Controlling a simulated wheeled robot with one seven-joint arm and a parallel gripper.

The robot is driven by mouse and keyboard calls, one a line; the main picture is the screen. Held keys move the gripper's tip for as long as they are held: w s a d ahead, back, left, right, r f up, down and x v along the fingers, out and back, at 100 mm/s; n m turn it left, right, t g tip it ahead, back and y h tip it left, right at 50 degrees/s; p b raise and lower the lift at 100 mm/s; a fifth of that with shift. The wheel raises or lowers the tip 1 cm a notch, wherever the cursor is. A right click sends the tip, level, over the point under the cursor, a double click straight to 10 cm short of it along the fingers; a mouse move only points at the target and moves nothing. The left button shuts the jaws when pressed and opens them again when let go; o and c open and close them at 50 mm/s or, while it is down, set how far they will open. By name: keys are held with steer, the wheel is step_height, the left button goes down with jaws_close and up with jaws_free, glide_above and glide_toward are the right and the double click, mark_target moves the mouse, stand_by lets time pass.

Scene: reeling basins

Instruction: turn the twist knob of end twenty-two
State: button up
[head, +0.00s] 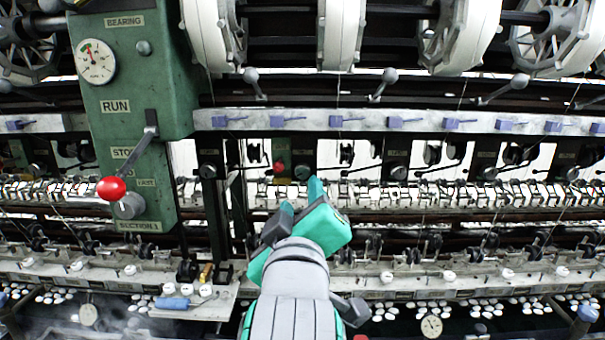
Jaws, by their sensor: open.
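A row of dark round knobs on small black plates runs across the machine. One knob (302,172) is just above and behind my fingertips; others are the left knob (208,171), the knob right of centre (398,172) and one farther right (489,173). The labels on their plates are too small to read, so I cannot tell which is end twenty-two. My gripper (301,199) is teal, open and empty, its fingers pointing up toward the machine. I cannot tell whether it touches anything.
A green panel (145,200) at left carries a gauge (95,61) and a red-balled lever (111,188). White reels (341,35) hang above a pale rail with blue clips (336,121). A ledge (410,287) with white buttons crosses below. A blue-handled tool (172,303) lies lower left.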

mark_target(302, 173)
steer(key=w, duration=1)
steer(key=shift+w, duration=0.2)
steer(key=c, duration=1.1)
